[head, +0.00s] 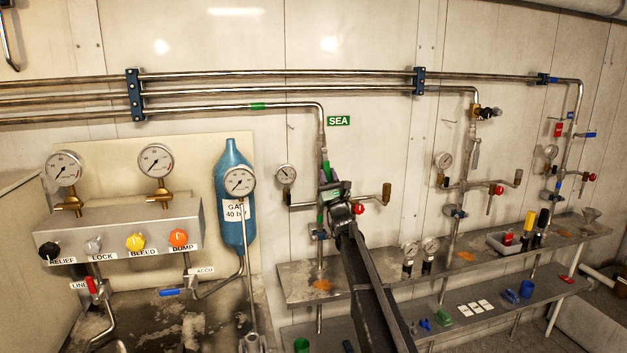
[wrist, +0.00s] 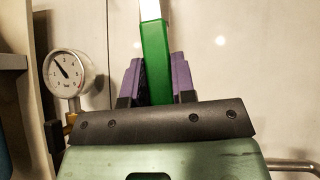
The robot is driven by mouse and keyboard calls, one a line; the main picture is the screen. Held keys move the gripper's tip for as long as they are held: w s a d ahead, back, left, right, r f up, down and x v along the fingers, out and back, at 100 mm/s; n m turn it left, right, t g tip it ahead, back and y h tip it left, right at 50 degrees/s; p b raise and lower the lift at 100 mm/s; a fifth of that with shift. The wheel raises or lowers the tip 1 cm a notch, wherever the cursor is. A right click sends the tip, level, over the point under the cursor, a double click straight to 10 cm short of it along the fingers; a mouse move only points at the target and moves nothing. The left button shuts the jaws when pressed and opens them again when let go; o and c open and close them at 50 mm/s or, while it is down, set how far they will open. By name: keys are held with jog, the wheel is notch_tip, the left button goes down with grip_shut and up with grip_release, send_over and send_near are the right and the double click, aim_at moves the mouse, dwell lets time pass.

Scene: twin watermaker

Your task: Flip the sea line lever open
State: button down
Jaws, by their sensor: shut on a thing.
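The green SEA label (head: 339,120) is on the wall beside the vertical sea line pipe (head: 321,128). My gripper (head: 332,190) is at this pipe, below the label, and my arm hides part of the fittings there. In the wrist view a green lever (wrist: 155,62) with a pale, whitish end stands between the two purple fingers of my gripper (wrist: 156,80). The fingers are shut on it from both sides. The lever points up in that view. Its lower end and its pivot are hidden behind the dark bracket of my gripper.
A pressure gauge (head: 285,174) sits just left of the sea pipe; it also shows in the wrist view (wrist: 68,72). A red knob (head: 358,208) and a brass fitting (head: 386,193) are close on the right. A metal shelf (head: 290,284) runs below.

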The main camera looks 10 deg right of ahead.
jog(key=shift+a+m, duration=0.1)
jog(key=shift+m, duration=0.2)
jog(key=c, duration=0.9)
grip_release()
jog(key=shift+c, duration=0.2)
